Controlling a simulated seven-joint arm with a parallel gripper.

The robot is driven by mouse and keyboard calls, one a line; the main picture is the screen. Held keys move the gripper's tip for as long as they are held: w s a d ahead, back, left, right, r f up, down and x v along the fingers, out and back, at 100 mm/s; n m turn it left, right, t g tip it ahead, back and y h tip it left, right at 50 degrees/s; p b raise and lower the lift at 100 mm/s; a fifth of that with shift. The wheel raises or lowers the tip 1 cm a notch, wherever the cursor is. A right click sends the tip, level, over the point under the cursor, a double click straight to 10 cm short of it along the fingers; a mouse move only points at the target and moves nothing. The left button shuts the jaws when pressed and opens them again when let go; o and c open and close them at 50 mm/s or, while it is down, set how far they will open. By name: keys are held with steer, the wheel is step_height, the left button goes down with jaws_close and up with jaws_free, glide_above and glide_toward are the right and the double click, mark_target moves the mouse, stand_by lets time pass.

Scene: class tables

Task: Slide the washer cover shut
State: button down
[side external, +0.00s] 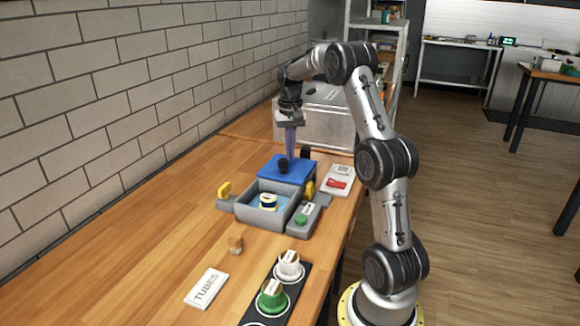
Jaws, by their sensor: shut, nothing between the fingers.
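The washer (239,209) is a grey box on the wooden table with an open top. Its blue cover (268,166) lies at the far end of the box, with a black knob (283,166) on top. A white and dark round item (268,201) sits inside the open box. My gripper (291,155) points down at the cover, just beside and behind the knob. Its fingers are shut and hold nothing. I cannot tell whether the fingertips touch the knob.
Yellow handles (224,190) flank the box. A green button (300,219) is on its right. A white card with a red patch (338,180) lies at right. A "TUBES" card (207,288), a small brown piece (235,244) and a black holder with green (272,297) and white (289,266) caps stand in front. A metal case (318,124) is behind.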

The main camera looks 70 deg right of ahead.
steer(key=shift+a, duration=0.5)
steer(key=shift+a, duration=0.35)
steer(key=shift+a, duration=0.7)
